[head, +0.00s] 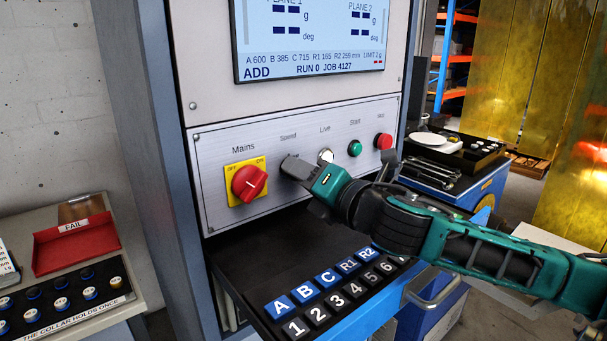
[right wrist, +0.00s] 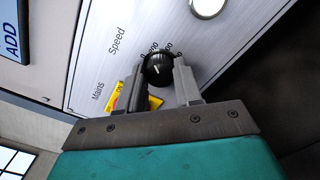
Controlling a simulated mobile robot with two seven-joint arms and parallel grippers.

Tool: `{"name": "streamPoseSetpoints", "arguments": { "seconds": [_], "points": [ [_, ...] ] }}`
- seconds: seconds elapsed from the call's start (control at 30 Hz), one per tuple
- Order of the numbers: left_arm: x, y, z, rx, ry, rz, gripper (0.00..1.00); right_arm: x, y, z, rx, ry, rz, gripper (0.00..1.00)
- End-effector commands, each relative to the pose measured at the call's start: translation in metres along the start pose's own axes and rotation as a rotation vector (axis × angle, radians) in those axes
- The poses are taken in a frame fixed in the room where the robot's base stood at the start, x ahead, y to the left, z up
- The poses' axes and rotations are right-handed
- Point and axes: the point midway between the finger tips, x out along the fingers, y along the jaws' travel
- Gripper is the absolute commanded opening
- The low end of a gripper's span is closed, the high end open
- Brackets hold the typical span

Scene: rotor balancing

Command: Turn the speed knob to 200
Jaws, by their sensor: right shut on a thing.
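The speed knob (right wrist: 157,69) is a black round knob with a pale pointer line, seen in the right wrist view under the "Speed" label, with a printed scale partly visible around it. My right gripper (right wrist: 158,82) is shut on the knob, one finger on each side. In the head view my right gripper (head: 298,170) reaches the panel below the "Speed" label and hides the knob. The scale numbers are too small and tilted to read the setting with certainty. My left gripper is in neither view.
Left of the knob is the red Mains switch (head: 249,183) on a yellow plate. To the right are the white Live lamp (head: 325,156), green Start button (head: 355,148) and red button (head: 383,141). A display (head: 310,40) sits above; a key tray (head: 246,262) juts out below.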

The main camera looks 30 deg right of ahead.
Motion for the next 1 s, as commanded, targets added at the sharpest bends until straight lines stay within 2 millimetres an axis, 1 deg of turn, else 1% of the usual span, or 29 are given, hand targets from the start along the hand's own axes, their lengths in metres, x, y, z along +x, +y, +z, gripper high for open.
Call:
{"name": "streamPoseSetpoints", "arguments": {
  "seconds": [0.2,0.63,0.67,0.9,0.93,1.0],
  "points": [
    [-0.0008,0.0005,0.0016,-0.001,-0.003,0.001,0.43,0.0002,0.0002,0.0012,0.052,-0.003,0.001,0.04],
    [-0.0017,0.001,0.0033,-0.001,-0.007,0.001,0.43,0.0003,0.0003,0.0013,0.061,-0.003,0.001,0.04],
    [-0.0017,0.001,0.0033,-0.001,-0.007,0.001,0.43,0.0003,0.0003,0.0014,0.061,-0.003,0.001,0.35],
    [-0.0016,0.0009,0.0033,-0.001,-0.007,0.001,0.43,0.0002,0.0002,0.0008,0.06,-0.002,0.001,0.58],
    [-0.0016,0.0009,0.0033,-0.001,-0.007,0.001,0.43,0.0001,0.0001,0.0007,0.06,-0.002,0.0,0.6],
    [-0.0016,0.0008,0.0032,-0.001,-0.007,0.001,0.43,0.0001,0.0001,0.0006,0.06,-0.001,0.0,0.6]
  ]
}}
